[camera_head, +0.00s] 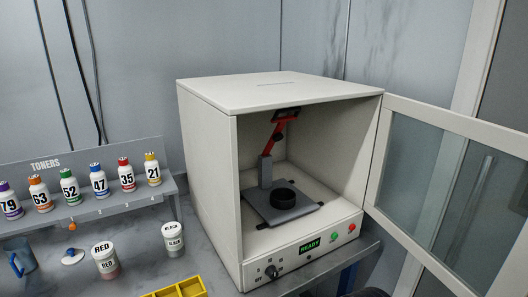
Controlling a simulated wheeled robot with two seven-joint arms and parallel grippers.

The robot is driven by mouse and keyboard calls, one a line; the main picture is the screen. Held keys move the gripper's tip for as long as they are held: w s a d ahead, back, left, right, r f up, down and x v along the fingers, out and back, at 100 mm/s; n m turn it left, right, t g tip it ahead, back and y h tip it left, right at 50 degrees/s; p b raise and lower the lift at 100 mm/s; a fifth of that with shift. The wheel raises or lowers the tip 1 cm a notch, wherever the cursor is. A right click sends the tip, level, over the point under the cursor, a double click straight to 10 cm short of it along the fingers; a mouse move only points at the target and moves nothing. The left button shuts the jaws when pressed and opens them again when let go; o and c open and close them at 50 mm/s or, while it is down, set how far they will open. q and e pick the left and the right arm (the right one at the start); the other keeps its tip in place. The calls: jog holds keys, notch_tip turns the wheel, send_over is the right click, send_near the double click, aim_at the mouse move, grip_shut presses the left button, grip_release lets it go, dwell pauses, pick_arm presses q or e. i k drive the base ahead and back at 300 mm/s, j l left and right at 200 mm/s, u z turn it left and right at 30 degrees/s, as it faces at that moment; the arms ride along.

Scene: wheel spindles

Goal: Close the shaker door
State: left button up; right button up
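The shaker (207,150) is a white box cabinet standing on a grey bench in the head view. Its door (450,180), a white frame around a glass pane, stands wide open, swung out to the right from the right front edge. Inside are a grey platform (262,207) with a black round holder (283,198) on it and a red clamp arm (277,137) above. The green display (310,245) on the front panel reads READY. The door's far right end is cut off by the frame edge. Neither gripper can be made out in view.
A TONERS shelf (100,205) with several numbered bottles stands at left. On the bench are a RED jar (105,262), a BLACK jar (174,240), a blue mug (20,258) and a yellow tray (180,290). The open door fills the space right of the cabinet.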

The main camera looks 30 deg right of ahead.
aim_at(512, 279)
jog(key=k+l, duration=0.35)
jog(key=z, duration=0.4)
jog(key=l+z, duration=0.1)
jog(key=z, duration=1.2)
jog(key=i+j+z, duration=0.4)
jog(key=k+j, duration=0.1)
